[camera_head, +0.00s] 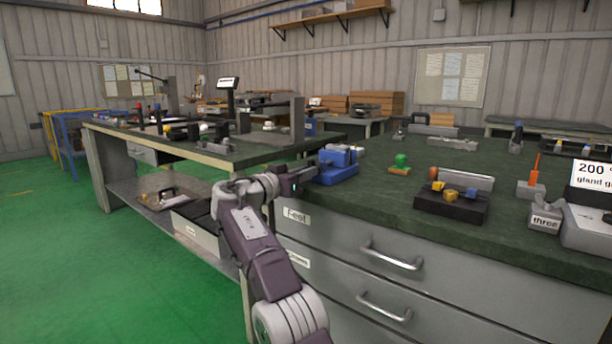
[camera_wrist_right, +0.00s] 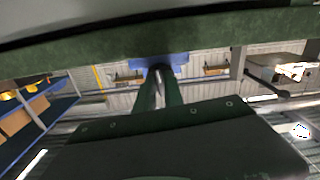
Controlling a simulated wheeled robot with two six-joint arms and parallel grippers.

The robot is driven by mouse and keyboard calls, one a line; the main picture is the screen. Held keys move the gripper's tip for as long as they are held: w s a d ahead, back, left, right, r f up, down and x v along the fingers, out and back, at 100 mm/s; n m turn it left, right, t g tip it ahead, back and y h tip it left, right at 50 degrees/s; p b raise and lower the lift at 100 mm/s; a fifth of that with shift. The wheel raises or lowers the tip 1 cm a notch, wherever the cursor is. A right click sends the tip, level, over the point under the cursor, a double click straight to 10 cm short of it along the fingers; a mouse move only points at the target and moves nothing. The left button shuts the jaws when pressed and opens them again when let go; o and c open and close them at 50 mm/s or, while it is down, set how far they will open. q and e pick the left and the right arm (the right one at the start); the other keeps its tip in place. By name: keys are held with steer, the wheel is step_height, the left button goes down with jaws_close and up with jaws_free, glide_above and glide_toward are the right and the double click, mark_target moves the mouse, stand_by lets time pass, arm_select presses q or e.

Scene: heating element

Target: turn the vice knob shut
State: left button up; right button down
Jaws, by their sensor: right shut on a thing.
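The blue vice (camera_head: 338,165) sits at the near left corner of the green-topped workbench. My right gripper (camera_head: 308,177) reaches it from the left, at the end of the vice facing the bench edge. In the right wrist view, which looks upside down, the two fingers (camera_wrist_right: 160,88) are close together on a narrow grey part, the vice knob (camera_wrist_right: 158,76), with the blue vice body (camera_wrist_right: 142,64) just beyond. The knob is mostly hidden by the fingers, and its turn angle cannot be told. My left gripper is not in view.
On the same workbench (camera_head: 375,210) are a green knob piece (camera_head: 401,161), a black block with yellow parts (camera_head: 450,203) and a grey block labelled three (camera_head: 545,215). Drawers with handles (camera_head: 391,257) face the front. A second bench (camera_head: 235,157) stands at left; green floor is free.

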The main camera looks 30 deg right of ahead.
steer(key=shift+m, duration=0.6)
steer(key=c, duration=1.4)
jaws_free()
steer(key=shift+c, duration=0.2)
steer(key=b+v, duration=0.2)
steer(key=v, duration=0.7)
